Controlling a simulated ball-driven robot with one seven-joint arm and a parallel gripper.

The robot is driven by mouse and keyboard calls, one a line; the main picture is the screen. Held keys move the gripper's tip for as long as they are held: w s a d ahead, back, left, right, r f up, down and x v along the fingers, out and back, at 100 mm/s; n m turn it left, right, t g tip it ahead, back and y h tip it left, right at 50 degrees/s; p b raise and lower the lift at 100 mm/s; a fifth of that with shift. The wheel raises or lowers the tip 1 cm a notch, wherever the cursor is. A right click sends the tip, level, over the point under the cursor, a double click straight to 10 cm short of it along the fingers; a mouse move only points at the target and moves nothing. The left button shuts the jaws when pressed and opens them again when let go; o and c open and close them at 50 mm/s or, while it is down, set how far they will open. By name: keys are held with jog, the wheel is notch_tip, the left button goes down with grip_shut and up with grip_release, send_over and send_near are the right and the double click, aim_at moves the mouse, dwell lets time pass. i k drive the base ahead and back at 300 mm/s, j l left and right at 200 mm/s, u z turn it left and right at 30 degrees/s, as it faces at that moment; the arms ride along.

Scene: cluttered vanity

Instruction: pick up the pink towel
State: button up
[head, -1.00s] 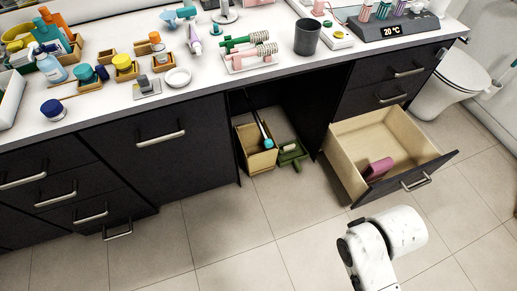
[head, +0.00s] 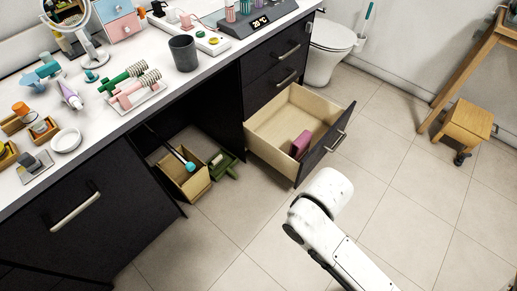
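A pink folded item (head: 301,144), which looks like the towel, lies inside the open lower drawer (head: 258,141), near its front panel. The drawer is pulled out from the dark vanity on its right side. Part of the pink item is hidden behind the drawer front. My white arm is at the lower middle of the head view, in front of the drawer and apart from it. My gripper's fingers do not show in this view.
A wooden box (head: 187,182) and a green object (head: 225,165) stand on the floor under the vanity. The countertop is crowded, with a dark cup (head: 183,54). A toilet (head: 328,50) and a wooden stool (head: 466,124) are at right. Tiled floor is clear.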

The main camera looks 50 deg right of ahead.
aim_at(299, 146)
jog(key=i+l+z, duration=0.1)
jog(key=l, duration=0.3)
jog(key=i+l+z, duration=0.15)
jog(key=l, duration=0.25)
jog(key=i+l+z, duration=0.1)
jog(key=l, duration=0.25)
jog(key=i+l+z, duration=0.25)
jog(key=i+l, duration=0.2)
jog(key=l, duration=0.25)
